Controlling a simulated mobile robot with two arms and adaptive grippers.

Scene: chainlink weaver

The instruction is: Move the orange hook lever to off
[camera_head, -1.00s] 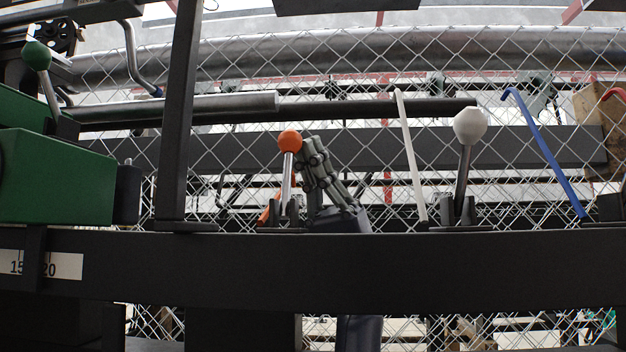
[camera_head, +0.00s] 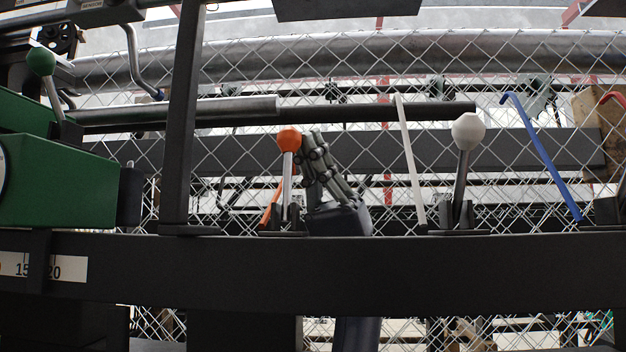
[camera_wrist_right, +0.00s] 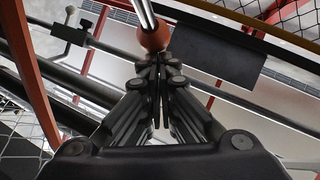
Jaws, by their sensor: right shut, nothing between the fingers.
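The orange hook lever (camera_head: 271,207) shows in the head view only as a thin slanted rod low behind the orange ball-knob lever (camera_head: 289,139); its upper part is hidden. In the right wrist view an orange-red bar (camera_wrist_right: 32,75), which looks like this lever, runs along the left side. My right gripper (camera_head: 312,138) points up just right of the orange ball knob, its fingers shut and empty. In the right wrist view its fingertips (camera_wrist_right: 157,62) are close to the orange knob (camera_wrist_right: 153,40); I cannot tell whether they touch. My left gripper is not in view.
A white hook lever (camera_head: 410,160), a white ball-knob lever (camera_head: 468,131) and a blue hook lever (camera_head: 541,155) stand to the right. A black post (camera_head: 182,120) and a green housing (camera_head: 60,187) are left. A dark beam (camera_head: 400,270) crosses in front; chainlink mesh fills the background.

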